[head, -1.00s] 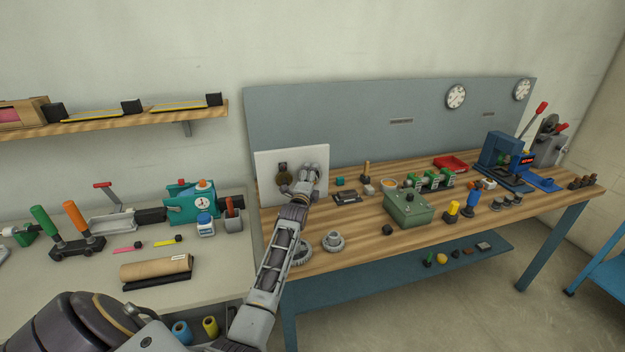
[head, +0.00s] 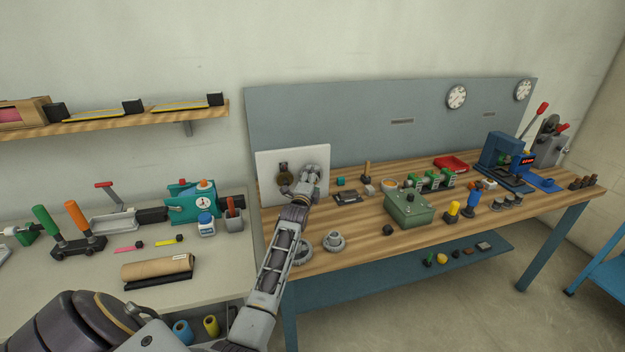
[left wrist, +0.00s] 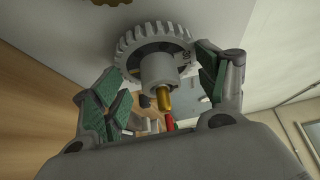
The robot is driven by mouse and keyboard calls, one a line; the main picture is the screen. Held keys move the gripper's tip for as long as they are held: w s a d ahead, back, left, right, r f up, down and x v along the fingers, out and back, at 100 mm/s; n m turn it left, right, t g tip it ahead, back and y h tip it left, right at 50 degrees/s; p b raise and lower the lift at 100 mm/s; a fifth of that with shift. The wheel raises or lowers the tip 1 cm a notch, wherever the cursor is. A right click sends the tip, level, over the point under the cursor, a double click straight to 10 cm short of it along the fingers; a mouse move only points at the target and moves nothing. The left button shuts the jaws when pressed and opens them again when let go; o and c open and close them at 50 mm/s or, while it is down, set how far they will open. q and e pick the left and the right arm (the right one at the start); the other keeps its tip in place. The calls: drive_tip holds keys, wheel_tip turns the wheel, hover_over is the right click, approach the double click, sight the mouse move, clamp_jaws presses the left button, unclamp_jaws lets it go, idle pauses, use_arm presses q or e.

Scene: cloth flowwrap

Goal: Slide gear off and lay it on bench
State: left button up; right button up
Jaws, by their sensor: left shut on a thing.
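A grey toothed gear with a round hub (left wrist: 152,45) shows in the left wrist view, face on to a pale upright panel. A brass-coloured shaft end (left wrist: 163,98) pokes out of its hub. My left gripper (left wrist: 157,66) has a green-padded finger on each side of the gear and is shut on it. In the head view my left gripper (head: 308,184) is at the right part of the white upright panel (head: 290,158), above the wooden bench (head: 365,228), and mostly hides the gear. A dark brass gear (head: 284,174) is on the panel just left. My right gripper is not in view.
Two grey geared parts stand on the bench by my forearm, one clear (head: 334,242), one partly hidden (head: 300,251). A black knob (head: 388,230) and a green box (head: 409,207) stand further right.

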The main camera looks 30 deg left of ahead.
use_arm(q)
drive_tip(key=shift+s+d, duration=0.1)
drive_tip(key=shift+d, duration=0.15)
drive_tip(key=shift+c, duration=0.3)
drive_tip(key=shift+s+d+r, duration=0.1)
drive_tip(key=shift+d+r, duration=0.1)
clamp_jaws()
drive_tip(key=shift+d+f+p, duration=0.15)
drive_tip(key=shift+f+p, duration=0.05)
drive_tip(key=shift+p, duration=0.15)
drive_tip(key=shift+s+d, duration=0.2)
drive_tip(key=shift+s+d+p, duration=0.4)
drive_tip(key=shift+d+p, duration=0.05)
drive_tip(key=shift+p, duration=0.1)
drive_tip(key=s+d+p, duration=0.4)
drive_tip(key=s+d, duration=0.1)
drive_tip(key=d, duration=0.1)
drive_tip(key=shift+s, duration=0.2)
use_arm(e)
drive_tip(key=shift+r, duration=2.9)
